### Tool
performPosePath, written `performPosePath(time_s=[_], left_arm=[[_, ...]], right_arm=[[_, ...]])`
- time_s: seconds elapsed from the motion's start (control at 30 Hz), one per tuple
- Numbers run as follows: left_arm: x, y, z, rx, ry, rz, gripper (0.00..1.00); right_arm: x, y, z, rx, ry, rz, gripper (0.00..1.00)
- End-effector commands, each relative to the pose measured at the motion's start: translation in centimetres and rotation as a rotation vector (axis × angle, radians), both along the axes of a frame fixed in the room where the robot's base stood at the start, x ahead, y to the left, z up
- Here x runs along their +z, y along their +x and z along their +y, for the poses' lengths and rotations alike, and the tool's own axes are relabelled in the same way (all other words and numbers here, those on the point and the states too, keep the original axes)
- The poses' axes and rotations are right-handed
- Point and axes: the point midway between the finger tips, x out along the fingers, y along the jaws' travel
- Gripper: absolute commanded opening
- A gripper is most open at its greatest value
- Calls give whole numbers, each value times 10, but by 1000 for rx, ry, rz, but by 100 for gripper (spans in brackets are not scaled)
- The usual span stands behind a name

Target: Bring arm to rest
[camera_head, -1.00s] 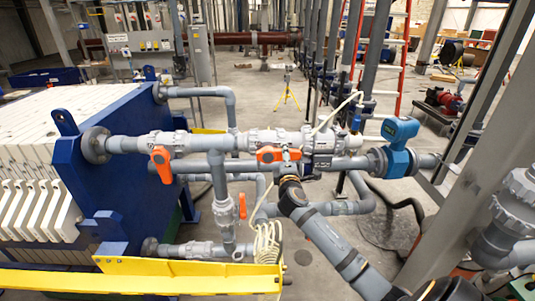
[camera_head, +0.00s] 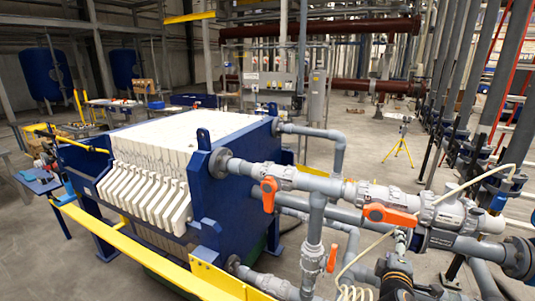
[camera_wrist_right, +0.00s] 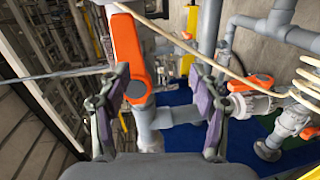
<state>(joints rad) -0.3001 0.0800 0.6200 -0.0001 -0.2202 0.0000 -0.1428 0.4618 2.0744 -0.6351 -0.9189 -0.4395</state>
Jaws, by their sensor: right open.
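My right gripper (camera_head: 402,240) shows in the head view at the lower right, just below an orange valve handle (camera_head: 390,215) on the grey pipe. In the right wrist view its two fingers (camera_wrist_right: 165,82) stand wide apart with nothing clamped between them. An orange handle (camera_wrist_right: 128,50) reaches into view near the left finger; I cannot tell whether they touch. My right arm (camera_head: 397,283) comes up from the bottom edge. My left arm and gripper are out of view.
Grey pipes (camera_head: 325,186) with a second orange handle (camera_head: 268,193) and a third lower one (camera_head: 332,258) run beside the blue filter press (camera_head: 240,175). A pale cable (camera_head: 460,192) loops near my right arm. A yellow rail (camera_head: 130,245) crosses the front left.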

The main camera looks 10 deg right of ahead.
Motion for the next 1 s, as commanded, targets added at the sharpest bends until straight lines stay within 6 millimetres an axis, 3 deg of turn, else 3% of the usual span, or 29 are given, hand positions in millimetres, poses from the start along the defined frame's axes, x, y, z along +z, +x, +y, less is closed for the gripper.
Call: performPosePath(time_s=[0.1,0.23,0.4,0.63,0.87,1.0], left_arm=[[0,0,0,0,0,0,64],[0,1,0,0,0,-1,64],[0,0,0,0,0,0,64],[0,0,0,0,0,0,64],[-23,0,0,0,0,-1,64],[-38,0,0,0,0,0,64]], right_arm=[[-67,-52,32,-92,360,96,64],[-117,-108,71,-208,677,209,64],[-150,-167,116,-336,953,337,64],[-166,-239,171,-496,1229,505,64],[-268,-225,162,-525,1220,524,64],[-338,-224,156,-544,1217,538,64]])
